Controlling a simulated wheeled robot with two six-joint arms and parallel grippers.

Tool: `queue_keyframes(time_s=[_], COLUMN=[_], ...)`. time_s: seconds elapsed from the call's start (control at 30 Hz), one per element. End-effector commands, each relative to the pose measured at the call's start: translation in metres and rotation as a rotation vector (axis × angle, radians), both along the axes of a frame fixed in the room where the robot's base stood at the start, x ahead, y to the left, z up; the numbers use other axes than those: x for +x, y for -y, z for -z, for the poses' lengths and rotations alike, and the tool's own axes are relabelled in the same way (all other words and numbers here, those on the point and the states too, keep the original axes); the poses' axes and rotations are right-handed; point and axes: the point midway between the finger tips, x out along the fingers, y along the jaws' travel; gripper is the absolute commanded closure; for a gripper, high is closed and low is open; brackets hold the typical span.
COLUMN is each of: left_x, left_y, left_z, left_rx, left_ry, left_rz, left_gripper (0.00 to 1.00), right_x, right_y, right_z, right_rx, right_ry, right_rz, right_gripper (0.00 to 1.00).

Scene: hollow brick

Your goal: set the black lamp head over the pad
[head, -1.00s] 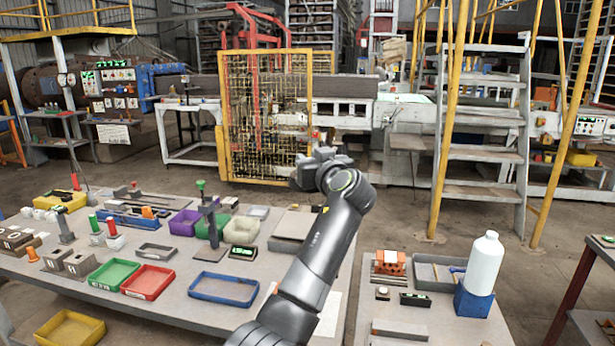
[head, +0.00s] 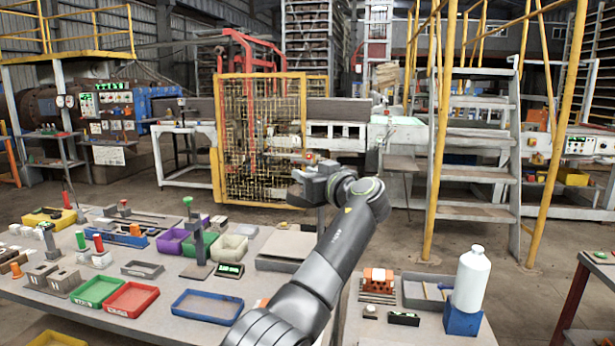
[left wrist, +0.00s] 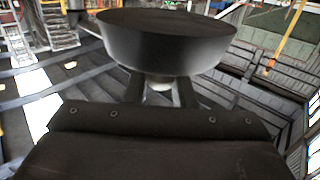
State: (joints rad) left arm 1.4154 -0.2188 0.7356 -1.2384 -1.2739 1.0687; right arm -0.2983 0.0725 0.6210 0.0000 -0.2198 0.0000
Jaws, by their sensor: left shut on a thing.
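My left gripper (head: 306,184) is at the end of the dark arm reaching up the middle of the head view, beyond the far edge of the bench. In the left wrist view, its two fingers (left wrist: 160,92) are shut on the black lamp head (left wrist: 165,42), a round dark bowl shape with a flat face. In the head view the lamp head cannot be told apart from the gripper. A flat grey square slab (head: 284,246) lies on the bench left of the arm; I cannot tell whether it is the pad. My right gripper is not in view.
The bench holds a green tray (head: 97,291), a red tray (head: 132,298), a blue tray (head: 207,306) and a dark stand (head: 197,240). A white bottle (head: 470,279) in a blue holder stands on the right bench. A yellow mesh guard (head: 260,140) and steps (head: 470,170) stand behind.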

Motion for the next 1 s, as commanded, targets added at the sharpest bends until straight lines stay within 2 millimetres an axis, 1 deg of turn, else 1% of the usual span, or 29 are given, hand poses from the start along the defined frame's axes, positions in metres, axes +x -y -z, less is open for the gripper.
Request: queue_keyframes(time_s=[0.17, 0.2, 0.3, 0.57, 0.73, 0.87, 1.0], left_x=[0.0, 0.0, 0.0, 0.0, -0.008, -0.023, -0.05], left_y=[0.001, 0.001, 0.001, 0.001, 0.008, 0.021, 0.043], left_z=[-0.001, -0.001, 0.0, 0.0, 0.002, 0.004, 0.005], left_rx=[-0.001, -0.001, -0.001, 0.0, -0.002, -0.004, -0.004], left_ry=[0.001, 0.001, 0.001, 0.0, 0.001, 0.002, 0.003], left_rz=[0.003, 0.003, 0.003, 0.002, 0.004, 0.005, 0.008], left_gripper=[1.0, 0.73, 0.6, 0.59, 0.59, 0.59, 0.59], right_x=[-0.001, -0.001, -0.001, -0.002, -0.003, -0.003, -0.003], right_y=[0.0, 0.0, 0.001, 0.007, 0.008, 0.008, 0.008], right_z=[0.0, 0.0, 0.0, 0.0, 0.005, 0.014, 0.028], right_rx=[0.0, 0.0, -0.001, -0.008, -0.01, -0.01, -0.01], right_ry=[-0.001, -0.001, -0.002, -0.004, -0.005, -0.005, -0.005], right_rz=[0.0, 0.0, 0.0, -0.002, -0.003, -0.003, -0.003], right_gripper=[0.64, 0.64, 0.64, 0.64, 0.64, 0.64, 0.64])
